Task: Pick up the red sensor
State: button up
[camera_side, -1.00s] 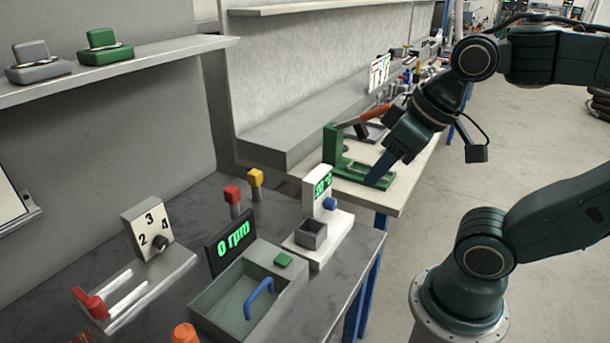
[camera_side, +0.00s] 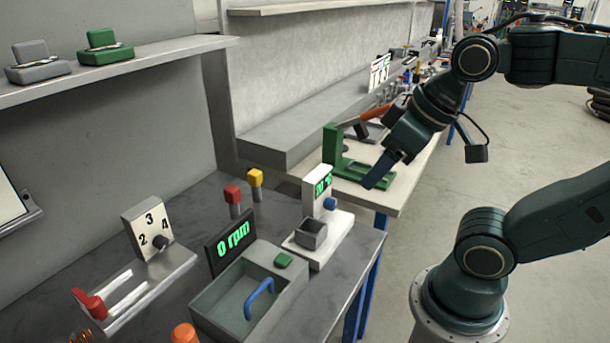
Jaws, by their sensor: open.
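A red block (camera_side: 232,194) stands on a grey post on the dark bench, beside a yellow block (camera_side: 255,178) on a similar post; it looks like the red sensor, but I cannot be sure. My gripper (camera_side: 377,172) is open, its blue fingers pointing down over the front edge of the white-topped table, beside the green stand. It is to the right of the red block, well apart from it. Nothing shows between the fingers, though their gap is seen edge-on.
A green stand (camera_side: 334,144) is close left of my gripper. A white device with a display (camera_side: 317,198), an open grey box with a blue handle (camera_side: 210,296) and a numbered dial (camera_side: 147,227) stand on the dark bench. A red slider handle (camera_side: 90,304) is at lower left.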

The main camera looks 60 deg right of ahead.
jog(key=w+r+m+g, duration=0.1)
jog(key=w+r+m, duration=0.4)
jog(key=w, duration=0.6)
jog(key=m+g, duration=0.5)
jog(key=m, duration=0.8)
send_over(231, 188)
notch_tip(231, 188, down, 18)
jog(key=shift+a+f, duration=0.1)
jog(key=shift+f, duration=0.05)
jog(key=shift+f, duration=4.25)
